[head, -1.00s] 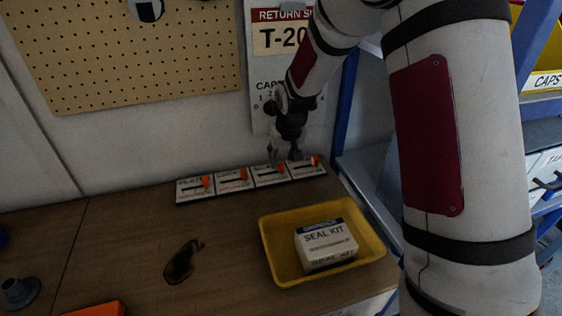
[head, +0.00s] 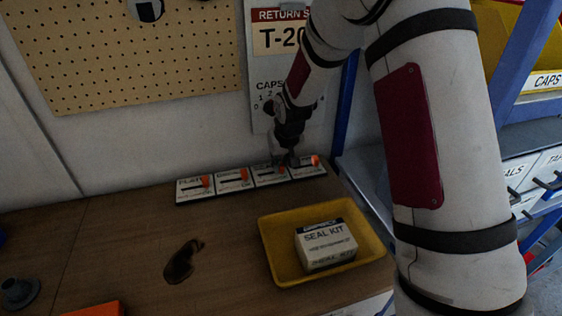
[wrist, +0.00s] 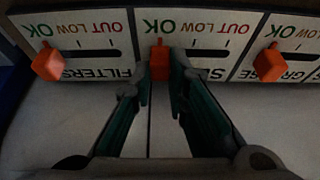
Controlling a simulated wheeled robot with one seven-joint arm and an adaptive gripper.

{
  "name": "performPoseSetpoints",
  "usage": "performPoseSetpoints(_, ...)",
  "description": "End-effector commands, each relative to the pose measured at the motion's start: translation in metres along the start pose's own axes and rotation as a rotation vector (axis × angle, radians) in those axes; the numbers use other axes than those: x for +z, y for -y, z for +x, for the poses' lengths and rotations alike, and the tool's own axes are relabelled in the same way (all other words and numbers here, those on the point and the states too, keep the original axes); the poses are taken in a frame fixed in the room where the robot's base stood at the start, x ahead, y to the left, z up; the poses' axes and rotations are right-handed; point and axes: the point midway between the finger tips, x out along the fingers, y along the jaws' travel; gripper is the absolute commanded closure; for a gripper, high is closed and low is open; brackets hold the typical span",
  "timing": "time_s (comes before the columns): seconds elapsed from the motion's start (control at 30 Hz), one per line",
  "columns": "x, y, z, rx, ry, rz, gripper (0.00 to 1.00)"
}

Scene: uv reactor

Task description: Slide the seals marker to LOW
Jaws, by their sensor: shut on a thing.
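The seals marker (wrist: 160,62) is an orange block at the OK end of its slot, in the middle panel of the wrist view. It also shows in the head view (head: 281,169), on the third panel from the left. My gripper (wrist: 160,78) is shut on it, with a dark finger on each side; in the head view my gripper (head: 287,160) is over that panel. The seals panel (wrist: 205,72) reads OK, LOW and OUT, upside down in the wrist view. Its lower label is partly hidden by a finger.
The filters marker (wrist: 47,64) and another orange marker (wrist: 270,63) stand close on either side, both at OK. A yellow tray (head: 273,257) with a seal kit box (head: 326,246) sits in front. A wall with pegboard (head: 120,60) rises behind.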

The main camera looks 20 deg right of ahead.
Motion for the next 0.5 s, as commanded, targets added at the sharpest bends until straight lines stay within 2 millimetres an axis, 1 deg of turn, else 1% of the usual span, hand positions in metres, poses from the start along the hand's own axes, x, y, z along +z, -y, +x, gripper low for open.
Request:
performPoseSetpoints(0.2,0.0,0.024,0.001,-0.002,0.001,-0.005,1.0)
performPoseSetpoints(0.3,0.0,0.031,0.0,-0.001,0.0,-0.004,1.0)
performPoseSetpoints(0.5,0.0,0.032,0.0,0.0,0.0,-0.001,1.0)
